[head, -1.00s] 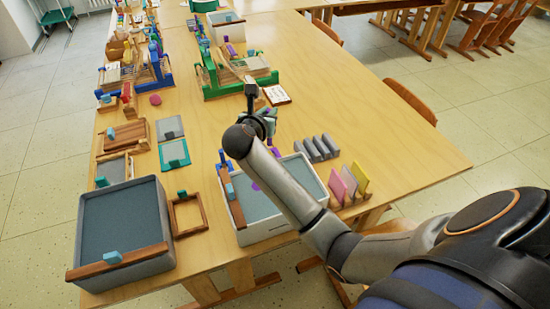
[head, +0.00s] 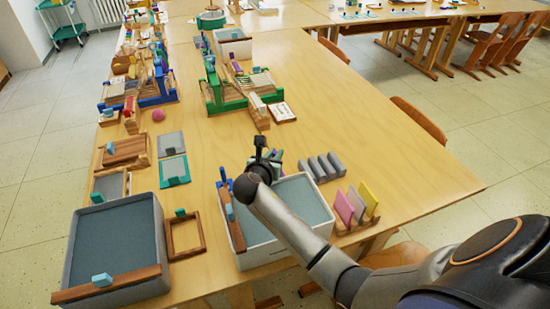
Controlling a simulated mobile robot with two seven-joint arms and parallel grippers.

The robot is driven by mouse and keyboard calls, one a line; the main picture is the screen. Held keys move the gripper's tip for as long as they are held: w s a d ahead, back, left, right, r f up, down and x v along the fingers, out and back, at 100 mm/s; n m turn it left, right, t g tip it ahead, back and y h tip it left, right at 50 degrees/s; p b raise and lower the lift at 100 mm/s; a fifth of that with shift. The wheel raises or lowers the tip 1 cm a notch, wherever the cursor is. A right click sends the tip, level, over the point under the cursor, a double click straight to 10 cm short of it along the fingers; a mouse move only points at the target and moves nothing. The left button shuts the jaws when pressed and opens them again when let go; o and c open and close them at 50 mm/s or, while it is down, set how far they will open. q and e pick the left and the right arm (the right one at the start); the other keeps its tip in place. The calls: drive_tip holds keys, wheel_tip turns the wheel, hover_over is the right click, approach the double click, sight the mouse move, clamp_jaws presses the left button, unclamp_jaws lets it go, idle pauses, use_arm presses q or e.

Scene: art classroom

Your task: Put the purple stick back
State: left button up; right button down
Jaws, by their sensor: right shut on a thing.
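My right arm reaches in from the lower right, and its gripper (head: 264,148) is over the far rim of the right-hand grey tray (head: 305,190). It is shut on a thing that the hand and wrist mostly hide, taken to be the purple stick. Small green and teal pieces (head: 277,158) show beside the fingers, and I cannot tell whether they touch them. A small purple item (head: 237,67) lies at the green-framed loom farther back. My left gripper is not in view.
Grey blocks (head: 322,167) and a rack with pink and yellow boards (head: 357,202) stand right of the gripper.

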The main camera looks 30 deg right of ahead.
drive_tip(key=shift+f, duration=0.4)
drive_tip(key=shift+f, duration=0.15)
drive_tip(key=c, duration=0.9)
unclamp_jaws()
drive_tip(key=p+v, duration=0.1)
drive_tip(key=v, duration=1.1)
drive_tip(key=shift+p, duration=0.3)
